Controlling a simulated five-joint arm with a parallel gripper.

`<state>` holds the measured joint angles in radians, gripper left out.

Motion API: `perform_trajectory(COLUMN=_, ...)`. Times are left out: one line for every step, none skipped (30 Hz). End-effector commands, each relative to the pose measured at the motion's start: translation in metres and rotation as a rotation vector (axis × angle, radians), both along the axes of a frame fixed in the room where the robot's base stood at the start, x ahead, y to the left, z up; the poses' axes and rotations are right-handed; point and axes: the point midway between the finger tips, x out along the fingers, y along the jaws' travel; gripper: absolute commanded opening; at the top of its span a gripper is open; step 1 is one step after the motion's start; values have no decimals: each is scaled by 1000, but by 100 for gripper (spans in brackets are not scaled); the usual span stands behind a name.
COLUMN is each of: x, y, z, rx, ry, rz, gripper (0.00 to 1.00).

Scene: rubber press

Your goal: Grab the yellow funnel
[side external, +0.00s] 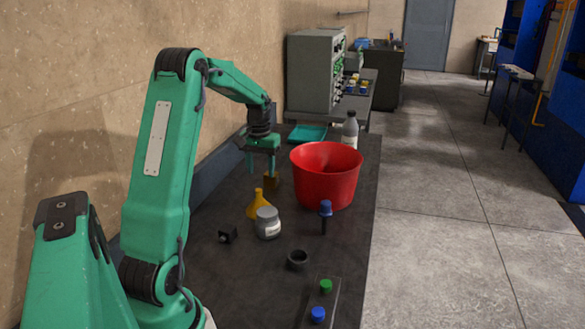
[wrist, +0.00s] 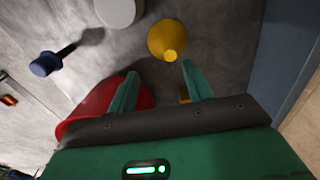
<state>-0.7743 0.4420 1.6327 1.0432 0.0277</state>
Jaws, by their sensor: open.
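The yellow funnel (side external: 257,205) stands wide end down on the dark bench, spout up, just behind a grey jar. In the wrist view the funnel (wrist: 168,38) is ahead of the fingertips, nearer the right finger. My gripper (side external: 264,170) is open and empty, pointing down above the bench beyond the funnel. Its two fingers also show in the wrist view (wrist: 160,70), apart from the funnel.
A brass block (side external: 271,181) stands below my gripper. A red bucket (side external: 326,183) is to the right. Near the funnel are the grey jar (side external: 267,223), a blue-topped tool (side external: 326,209), a small black block (side external: 228,235) and a dark ring (side external: 297,260).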

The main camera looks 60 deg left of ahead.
Motion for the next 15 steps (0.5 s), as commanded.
perform_trajectory(x=-2, y=8, z=-6, rx=-7, ry=7, rz=14, gripper=50)
perform_trajectory(x=-4, y=12, z=-9, rx=-10, ry=10, rz=21, gripper=50)
perform_trajectory(x=-5, y=16, z=-12, rx=-12, ry=12, rz=28, gripper=50)
perform_trajectory(x=-5, y=18, z=-13, rx=-14, ry=14, rz=31, gripper=50)
perform_trajectory(x=-6, y=19, z=-15, rx=-16, ry=16, rz=34, gripper=50)
perform_trajectory(x=-6, y=21, z=-16, rx=-17, ry=17, rz=37, gripper=50)
perform_trajectory(x=-7, y=21, z=-17, rx=-18, ry=18, rz=38, gripper=50)
perform_trajectory(x=-7, y=22, z=-17, rx=-18, ry=18, rz=39, gripper=50)
perform_trajectory(x=-7, y=22, z=-17, rx=-18, ry=18, rz=39, gripper=50)
perform_trajectory(x=-7, y=22, z=-17, rx=-18, ry=18, rz=39, gripper=50)
perform_trajectory(x=-7, y=22, z=-17, rx=-18, ry=18, rz=39, gripper=50)
perform_trajectory(x=-7, y=22, z=-18, rx=-18, ry=18, rz=39, gripper=50)
perform_trajectory(x=-7, y=22, z=-19, rx=-18, ry=18, rz=39, gripper=50)
perform_trajectory(x=-7, y=22, z=-20, rx=-18, ry=18, rz=39, gripper=50)
perform_trajectory(x=-7, y=22, z=-23, rx=-18, ry=18, rz=39, gripper=50)
